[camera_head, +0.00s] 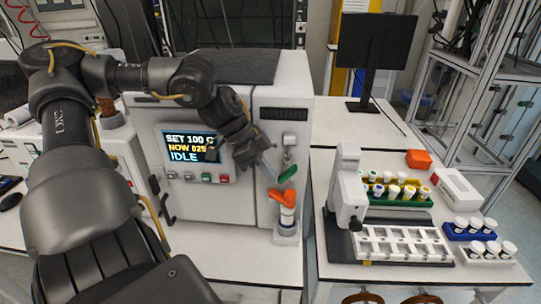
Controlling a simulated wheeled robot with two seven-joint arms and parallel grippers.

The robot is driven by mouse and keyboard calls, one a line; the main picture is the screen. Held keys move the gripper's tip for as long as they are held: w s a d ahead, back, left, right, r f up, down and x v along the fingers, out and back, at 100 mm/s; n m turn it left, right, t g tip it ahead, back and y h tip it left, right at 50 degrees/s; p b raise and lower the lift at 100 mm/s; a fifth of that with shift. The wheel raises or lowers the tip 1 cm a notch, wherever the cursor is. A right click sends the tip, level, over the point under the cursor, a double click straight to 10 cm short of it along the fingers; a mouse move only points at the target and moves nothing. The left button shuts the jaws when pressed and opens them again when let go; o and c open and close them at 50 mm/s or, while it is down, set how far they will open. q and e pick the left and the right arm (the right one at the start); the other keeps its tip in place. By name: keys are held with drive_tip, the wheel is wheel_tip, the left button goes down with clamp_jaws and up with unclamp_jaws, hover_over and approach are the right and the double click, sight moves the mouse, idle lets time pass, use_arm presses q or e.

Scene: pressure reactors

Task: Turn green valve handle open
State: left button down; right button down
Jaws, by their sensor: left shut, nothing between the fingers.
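The green valve handle (288,174) is a small tilted lever at the right front of the white reactor (275,120). It sits below a small grey fitting and above an orange part (284,196) on a vial-like vessel. My left gripper (268,166) is shut and empty, just left of the green handle. Its fingertips look very close to the handle; I cannot tell if they touch. The reactor's screen (191,146) reads SET 100 C, NOW 025 and IDLE, partly covered by my arm. My right gripper is not in view.
A white instrument (348,190) stands on the bench to the right. A black monitor (375,45) stands behind.

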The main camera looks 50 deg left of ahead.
use_arm(q)
drive_tip(key=shift+r, duration=0.5)
drive_tip(key=shift+r, duration=0.1)
drive_tip(key=b+v, duration=0.2)
drive_tip(key=v, duration=0.8)
drive_tip(key=shift+s+a+r, duration=0.15)
drive_tip(key=shift+s+r, duration=0.05)
drive_tip(key=shift+r, duration=0.05)
drive_tip(key=shift+s, duration=0.1)
